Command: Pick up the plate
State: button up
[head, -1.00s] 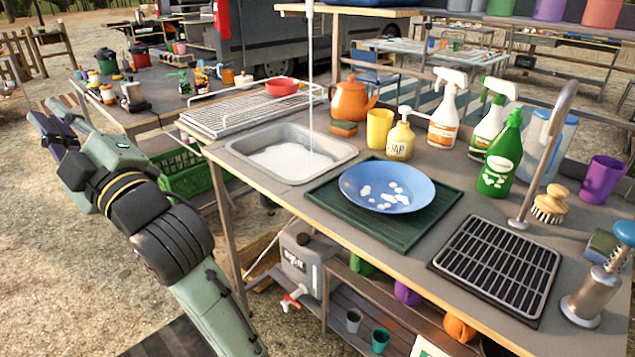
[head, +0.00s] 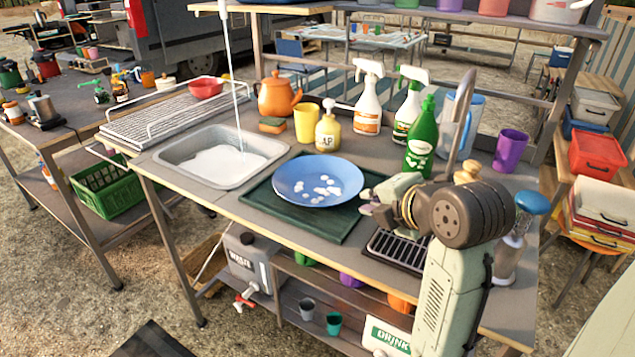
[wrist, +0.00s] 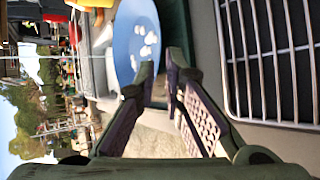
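The blue plate (head: 300,178) with white foam patches lies on the dark green mat (head: 262,198) beside the sink. My gripper (head: 370,202) is at the plate's right side, close to its rim, with the arm reaching in from the right front. In the wrist view, my gripper (wrist: 163,68) has its two dark fingers apart, with a gap between the tips. The plate (wrist: 128,35) shows just beyond the fingertips, and the left finger covers part of its rim. I cannot tell whether the fingers touch the rim.
The drain grate (head: 396,250) lies beneath my arm. A green bottle (head: 421,140), spray bottles, a yellow soap pump (head: 327,132) and a yellow cup (head: 307,124) stand behind the plate. The sink (head: 220,157) is to the left, with water running. A blue-topped metal pump (head: 527,215) stands at the right.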

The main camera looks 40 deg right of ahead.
aim_at(350, 198)
jog(key=p+x, duration=0.1)
jog(key=x, duration=0.3)
jog(key=p+x, duration=0.1)
jog(key=x, duration=0.4)
jog(key=shift+w+a, duration=0.15)
jog(key=shift+a, duration=0.05)
jog(key=shift+c, duration=0.4)
grip_shut()
jog(key=shift+r+p, duration=0.25)
jog(key=shift+p, duration=0.1)
